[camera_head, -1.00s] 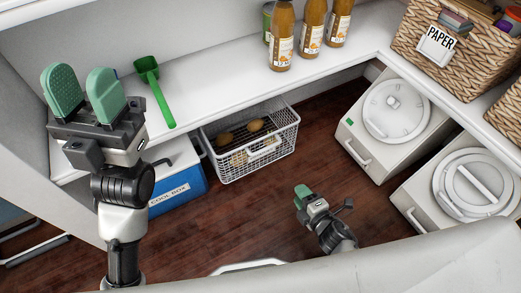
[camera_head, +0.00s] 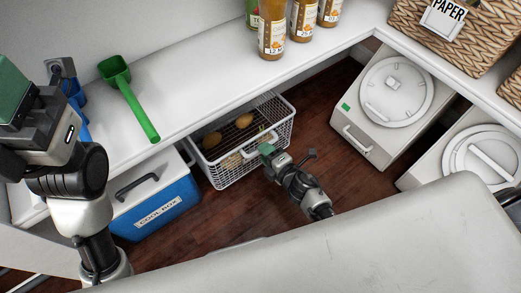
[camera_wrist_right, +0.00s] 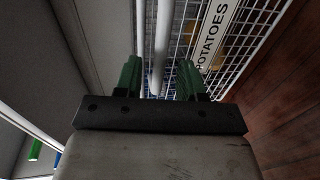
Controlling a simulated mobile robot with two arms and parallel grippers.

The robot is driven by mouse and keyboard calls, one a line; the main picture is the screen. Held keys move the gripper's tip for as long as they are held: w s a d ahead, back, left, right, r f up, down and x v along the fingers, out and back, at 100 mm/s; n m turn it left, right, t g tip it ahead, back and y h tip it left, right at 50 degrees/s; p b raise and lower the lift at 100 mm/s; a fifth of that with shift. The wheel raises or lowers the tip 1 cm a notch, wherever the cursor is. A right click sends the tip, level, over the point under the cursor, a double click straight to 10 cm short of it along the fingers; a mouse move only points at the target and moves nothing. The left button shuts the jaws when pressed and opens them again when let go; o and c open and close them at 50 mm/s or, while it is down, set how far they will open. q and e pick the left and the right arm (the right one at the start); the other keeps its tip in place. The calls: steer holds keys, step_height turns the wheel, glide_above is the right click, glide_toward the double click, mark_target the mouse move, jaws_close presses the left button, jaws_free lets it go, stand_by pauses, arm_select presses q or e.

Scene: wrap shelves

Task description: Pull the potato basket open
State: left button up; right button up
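The white wire potato basket (camera_head: 226,172) stands under the white shelf, with several potatoes (camera_head: 244,121) in it. In the right wrist view its label (camera_wrist_right: 212,35) reads POTATOES. My right gripper (camera_head: 266,150) is at the basket's front. In the right wrist view its two green fingers (camera_wrist_right: 160,80) are apart, with a white bar (camera_wrist_right: 162,45) of the basket front between them. I see a gap beside the bar, so the fingers are not closed on it. My left gripper (camera_head: 14,95) is at the left edge, away from the basket and partly cut off.
A blue cool box (camera_head: 155,208) stands just left of the basket. White appliances with round lids (camera_head: 393,90) stand to the right. A green scoop (camera_head: 128,95) and several bottles (camera_head: 303,18) are on the shelf (camera_head: 200,85). Dark wooden floor (camera_head: 225,228) is free before the basket.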

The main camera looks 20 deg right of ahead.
steer(key=shift+b+x, duration=0.35)
steer(key=shift+x, duration=1.2)
steer(key=shift+c, duration=0.3)
jaws_close()
